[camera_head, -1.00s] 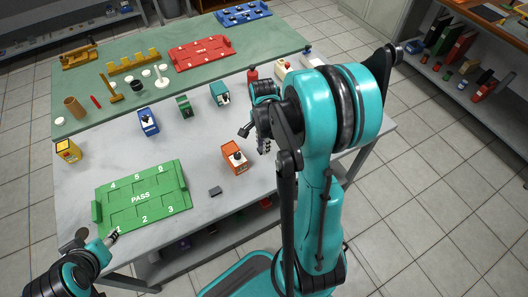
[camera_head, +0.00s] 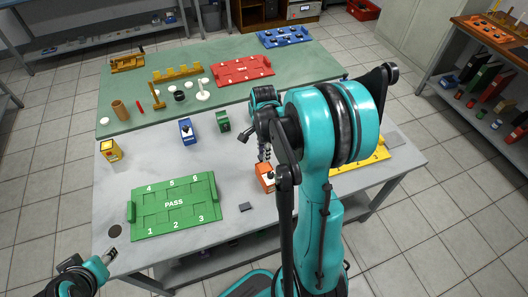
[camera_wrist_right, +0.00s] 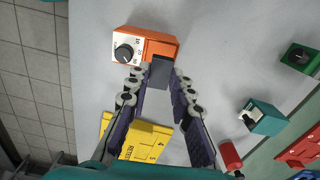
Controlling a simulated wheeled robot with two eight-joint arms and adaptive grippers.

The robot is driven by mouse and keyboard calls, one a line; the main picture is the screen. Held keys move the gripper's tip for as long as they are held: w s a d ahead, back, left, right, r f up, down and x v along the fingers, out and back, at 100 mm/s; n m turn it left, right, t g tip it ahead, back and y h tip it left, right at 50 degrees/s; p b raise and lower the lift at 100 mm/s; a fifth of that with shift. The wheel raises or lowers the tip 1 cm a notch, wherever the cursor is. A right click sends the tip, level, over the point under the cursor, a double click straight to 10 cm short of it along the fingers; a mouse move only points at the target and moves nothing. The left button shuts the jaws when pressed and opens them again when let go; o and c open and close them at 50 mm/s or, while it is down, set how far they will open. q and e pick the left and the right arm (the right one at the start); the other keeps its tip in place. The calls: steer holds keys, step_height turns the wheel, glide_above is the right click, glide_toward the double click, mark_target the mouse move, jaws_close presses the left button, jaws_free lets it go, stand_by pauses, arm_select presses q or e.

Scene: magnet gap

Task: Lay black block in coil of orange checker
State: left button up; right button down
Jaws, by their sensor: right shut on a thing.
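The orange checker (camera_head: 264,184) stands on the grey table, partly hidden by my right arm. In the right wrist view the orange checker (camera_wrist_right: 145,46) shows a white face with a black dial. My right gripper (camera_head: 264,158) is above the checker in the head view. In the wrist view its fingertips (camera_wrist_right: 160,78) are shut on the black block (camera_wrist_right: 160,72), which overlaps the checker's lower edge. I cannot tell whether the block is inside the coil or above it. My left gripper (camera_head: 108,257) is at the table's near left corner, too small to read.
A dark grey block (camera_head: 245,207) lies between the checker and the green PASS tray (camera_head: 173,204). A blue checker (camera_head: 187,130), a green one (camera_head: 223,121) and a teal one (camera_wrist_right: 264,118) stand farther back.

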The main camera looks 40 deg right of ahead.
mark_target(264, 167)
steer(key=shift+f+b, duration=2.15)
steer(key=shift+f, duration=0.55)
steer(key=shift+f, duration=0.2)
steer(key=c, duration=1.3)
jaws_free()
steer(key=shift+c, duration=0.8)
steer(key=c, duration=0.3)
steer(key=shift+r, duration=0.1)
